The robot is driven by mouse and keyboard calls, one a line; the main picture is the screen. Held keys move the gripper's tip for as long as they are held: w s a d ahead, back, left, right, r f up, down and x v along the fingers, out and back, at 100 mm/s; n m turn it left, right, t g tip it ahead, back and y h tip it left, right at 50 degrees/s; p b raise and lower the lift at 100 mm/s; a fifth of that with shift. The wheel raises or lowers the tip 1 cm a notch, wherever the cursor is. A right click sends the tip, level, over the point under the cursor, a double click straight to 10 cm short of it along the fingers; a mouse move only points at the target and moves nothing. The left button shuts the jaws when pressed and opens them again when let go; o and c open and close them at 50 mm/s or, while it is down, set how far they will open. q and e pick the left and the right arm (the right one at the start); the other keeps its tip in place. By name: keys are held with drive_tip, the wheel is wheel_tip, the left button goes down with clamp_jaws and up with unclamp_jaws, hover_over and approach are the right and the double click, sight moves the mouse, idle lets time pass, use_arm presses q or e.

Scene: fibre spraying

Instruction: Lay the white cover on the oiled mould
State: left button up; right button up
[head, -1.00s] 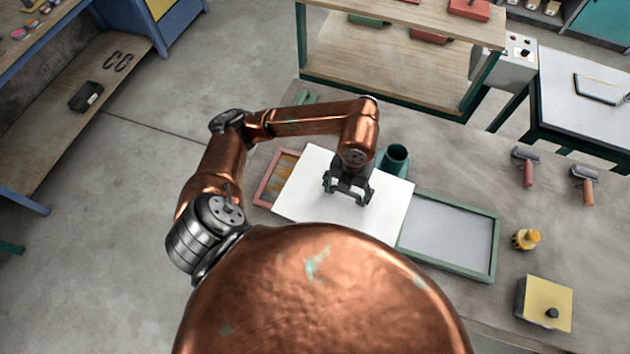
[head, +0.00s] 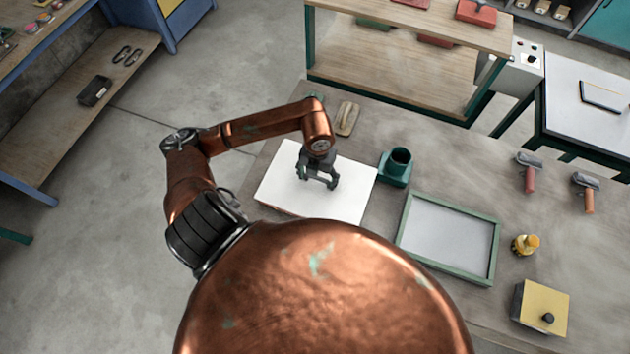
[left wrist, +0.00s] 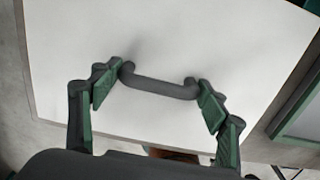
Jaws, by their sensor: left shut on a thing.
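The white cover (head: 335,195) is a flat white panel at the left part of the worktable in the head view. My left gripper (head: 318,183) is over its middle. In the left wrist view the cover (left wrist: 200,40) fills most of the picture, and my left gripper (left wrist: 157,93) is shut on its dark bar handle (left wrist: 160,86), one finger at each end. The red-rimmed frame seen earlier is now hidden, apparently under the cover. Whether the cover rests on it or hangs just above cannot be told. My right gripper is not in view.
A green-framed tray (head: 403,232) lies right of the cover. A green cup holder (head: 398,165) and a wooden-handled tool (head: 346,118) are behind it.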

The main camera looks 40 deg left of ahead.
sight(315, 182)
use_arm(q)
drive_tip(key=shift+a+f, duration=0.4)
drive_tip(key=shift+f, duration=0.05)
wheel_tip(315, 182, down, 2)
drive_tip(key=shift+f+p, duration=0.2)
drive_tip(key=shift+p, duration=0.45)
drive_tip(key=shift+f, duration=0.35)
drive_tip(key=shift+f, duration=0.1)
drive_tip(key=shift+f, duration=0.15)
drive_tip(key=o, duration=1.5)
drive_tip(key=shift+c, duration=0.2)
